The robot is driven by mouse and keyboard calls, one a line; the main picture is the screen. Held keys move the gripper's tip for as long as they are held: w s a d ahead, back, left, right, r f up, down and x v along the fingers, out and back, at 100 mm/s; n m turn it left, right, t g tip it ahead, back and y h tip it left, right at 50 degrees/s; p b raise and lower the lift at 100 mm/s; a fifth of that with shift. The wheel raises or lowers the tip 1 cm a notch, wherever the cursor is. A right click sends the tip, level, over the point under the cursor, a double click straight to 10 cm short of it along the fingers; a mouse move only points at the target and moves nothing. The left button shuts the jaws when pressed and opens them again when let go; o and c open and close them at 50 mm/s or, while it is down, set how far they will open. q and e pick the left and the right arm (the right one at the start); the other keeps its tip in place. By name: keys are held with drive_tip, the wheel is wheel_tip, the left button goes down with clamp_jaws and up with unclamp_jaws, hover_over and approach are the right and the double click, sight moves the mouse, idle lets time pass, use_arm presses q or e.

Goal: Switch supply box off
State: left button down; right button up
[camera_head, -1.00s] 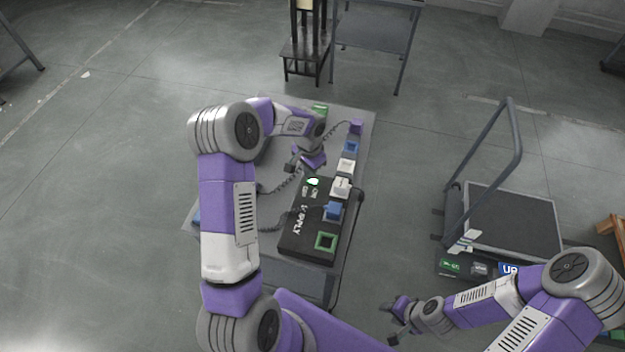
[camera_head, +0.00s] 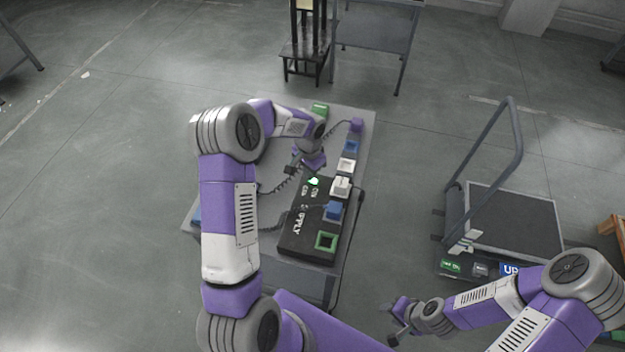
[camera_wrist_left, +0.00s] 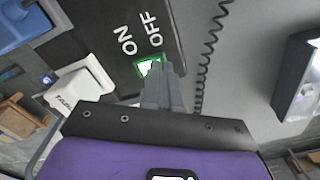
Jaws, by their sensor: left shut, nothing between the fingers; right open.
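The black supply box (camera_head: 289,243) lies on the grey table, with "SUPPLY", "ON" and "OFF" lettering. It also fills the upper middle of the left wrist view (camera_wrist_left: 95,15). A green-lit switch (camera_head: 314,181) sits at its far end, beside the ON and OFF labels. In the left wrist view the lit switch (camera_wrist_left: 149,66) is partly hidden by my fingers. My left gripper (camera_head: 300,171) is shut and empty, its tips (camera_wrist_left: 163,70) at the switch; I cannot tell whether they touch. My right gripper (camera_head: 394,321) is open and empty, low over the floor, away from the table.
Blue, white and green sockets or plugs line the box's right side, including a white plug (camera_head: 341,187) and green socket (camera_head: 326,241). A coiled cable (camera_wrist_left: 207,60) runs beside the box. A flat trolley (camera_head: 512,222) stands right. Floor between table and trolley is clear.

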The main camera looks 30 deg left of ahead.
use_arm(q)
drive_tip(key=shift+f+b, duration=0.3)
drive_tip(key=shift+f, duration=0.15)
drive_tip(key=shift+s, duration=0.1)
drive_tip(key=shift+r+p, duration=0.65)
drive_tip(key=shift+r, duration=0.15)
drive_tip(key=shift+r+p, duration=1.75)
drive_tip(key=shift+r, duration=1)
